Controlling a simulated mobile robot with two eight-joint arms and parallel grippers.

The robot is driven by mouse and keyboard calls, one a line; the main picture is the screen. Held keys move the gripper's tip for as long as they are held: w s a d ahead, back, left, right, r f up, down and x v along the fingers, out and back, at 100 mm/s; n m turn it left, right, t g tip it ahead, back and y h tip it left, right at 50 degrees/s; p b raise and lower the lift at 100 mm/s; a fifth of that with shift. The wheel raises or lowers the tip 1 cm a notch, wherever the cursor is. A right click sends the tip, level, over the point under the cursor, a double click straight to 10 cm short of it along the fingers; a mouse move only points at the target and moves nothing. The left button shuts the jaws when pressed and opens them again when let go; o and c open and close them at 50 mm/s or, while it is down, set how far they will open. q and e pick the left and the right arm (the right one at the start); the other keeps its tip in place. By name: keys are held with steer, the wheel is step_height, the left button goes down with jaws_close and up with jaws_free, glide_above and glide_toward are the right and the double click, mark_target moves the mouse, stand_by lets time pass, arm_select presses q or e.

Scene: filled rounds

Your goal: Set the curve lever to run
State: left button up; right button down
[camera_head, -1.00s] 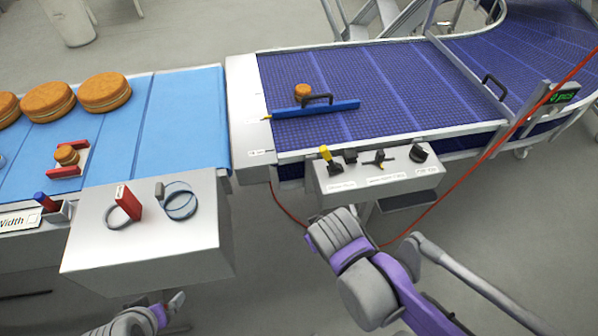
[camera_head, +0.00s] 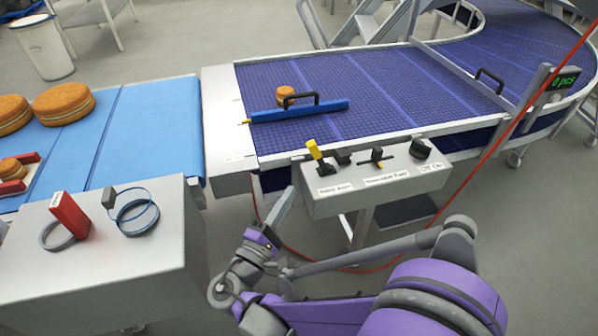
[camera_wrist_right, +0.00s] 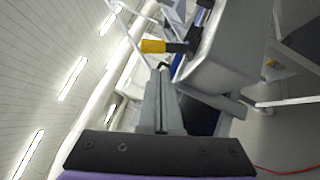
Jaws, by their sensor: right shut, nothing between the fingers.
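A grey control box (camera_head: 350,198) stands at the front edge of the dark blue conveyor. It carries a lever with a yellow handle (camera_head: 315,150) at its left end, tilted up and left, beside a black knob. A black cross-shaped switch (camera_head: 377,155) is in the middle, and a black rotary knob (camera_head: 420,149) is at the right. The labels are mostly too small to read. My right gripper (camera_head: 284,206) is shut and empty, left of and below the box's left end. In the right wrist view, its fingers (camera_wrist_right: 162,78) point toward the yellow handle (camera_wrist_right: 153,46), apart from it. My left gripper is out of view.
A blue bar (camera_head: 298,111) with a black handle lies across the dark conveyor, near a small round cake (camera_head: 286,94). A light blue belt (camera_head: 160,130) with large cakes is left. A grey cabinet (camera_head: 110,265) carries rings. A red cable (camera_head: 480,165) hangs at the right.

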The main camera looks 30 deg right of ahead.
mark_target(319, 158)
steer(key=shift+w+a+r+t+h, duration=0.15)
steer(key=shift+a+t+h, duration=0.2)
steer(key=shift+a, duration=0.4)
steer(key=x, duration=1)
steer(key=shift+d, duration=0.1)
